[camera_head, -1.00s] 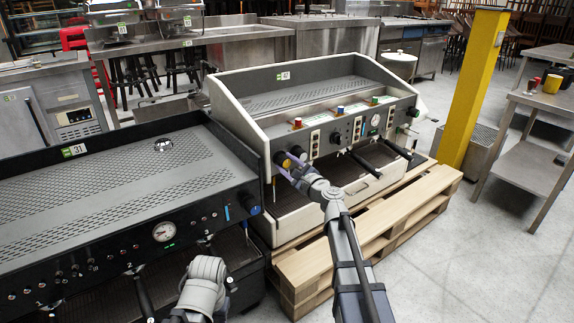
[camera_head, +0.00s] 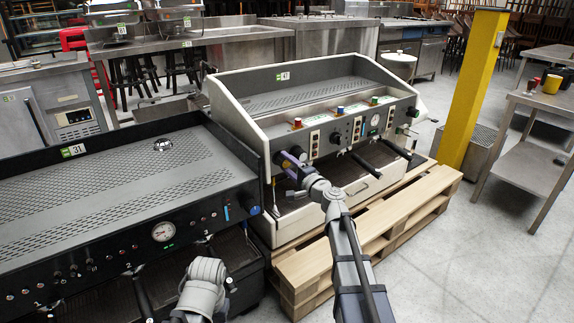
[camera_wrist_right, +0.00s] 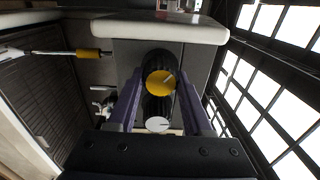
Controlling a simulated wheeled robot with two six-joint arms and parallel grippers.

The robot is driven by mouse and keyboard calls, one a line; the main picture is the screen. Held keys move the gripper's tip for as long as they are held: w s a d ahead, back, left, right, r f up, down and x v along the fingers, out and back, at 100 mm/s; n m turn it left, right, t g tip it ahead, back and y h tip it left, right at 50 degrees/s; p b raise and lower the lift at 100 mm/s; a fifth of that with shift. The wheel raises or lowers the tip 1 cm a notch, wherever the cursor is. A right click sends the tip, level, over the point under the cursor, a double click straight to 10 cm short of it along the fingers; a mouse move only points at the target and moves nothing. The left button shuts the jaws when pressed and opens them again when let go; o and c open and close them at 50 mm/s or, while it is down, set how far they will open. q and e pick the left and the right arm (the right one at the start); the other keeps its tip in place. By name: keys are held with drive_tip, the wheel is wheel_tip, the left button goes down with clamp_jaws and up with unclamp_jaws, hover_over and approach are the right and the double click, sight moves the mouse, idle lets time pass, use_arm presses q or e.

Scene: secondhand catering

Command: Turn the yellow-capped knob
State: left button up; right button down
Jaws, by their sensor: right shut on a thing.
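The yellow-capped knob (camera_wrist_right: 158,83) has a dark body and a pointer line slanting to the upper right in the right wrist view. It sits on the left end of the front panel of the cream-sided espresso machine (camera_head: 237,131). My right gripper (camera_wrist_right: 160,80) has its purple fingers on either side of this knob and is shut on it. In the head view the right gripper (camera_head: 290,163) largely hides the knob. A white-capped knob (camera_wrist_right: 157,124) lies just below it in the wrist view, also between the fingers' lines. Of my left arm only a grey link shows.
A black espresso machine (camera_head: 90,190) stands close on the left. The cream machine rests on a wooden pallet (camera_head: 370,235). A steam wand with a yellow sleeve (camera_wrist_right: 88,54) is beside the knob.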

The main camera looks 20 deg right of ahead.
drive_tip(key=n, duration=0.6)
drive_tip(key=shift+n, duration=0.6)
drive_tip(key=shift+c, duration=1.6)
unclamp_jaws()
drive_tip(key=v, duration=0.7)
drive_tip(key=shift+s+d, duration=0.15)
drive_tip(key=shift+s, duration=0.25)
